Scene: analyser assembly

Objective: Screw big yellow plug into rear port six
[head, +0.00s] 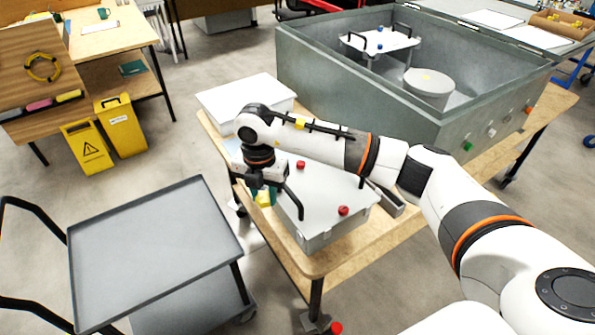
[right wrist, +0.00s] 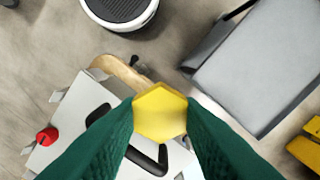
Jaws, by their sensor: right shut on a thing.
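My right gripper (head: 264,194) is shut on a big yellow plug (head: 264,200). In the right wrist view the yellow plug (right wrist: 160,112) shows its hexagonal face between the two green fingers (right wrist: 160,130). The gripper points down beside the left edge of a light grey box with red knobs (head: 318,205). The large grey metal housing (head: 355,108) stands farther back on the right, apart from the plug. Its right-hand outer wall carries green (head: 468,146), white and red plugs. I cannot tell which port is rear port six. My left gripper is out of view.
The wooden table (head: 310,262) carries the boxes and the housing. A white box (head: 245,97) sits at its back left corner. A grey cart (head: 150,250) stands on the left, with floor between it and the table.

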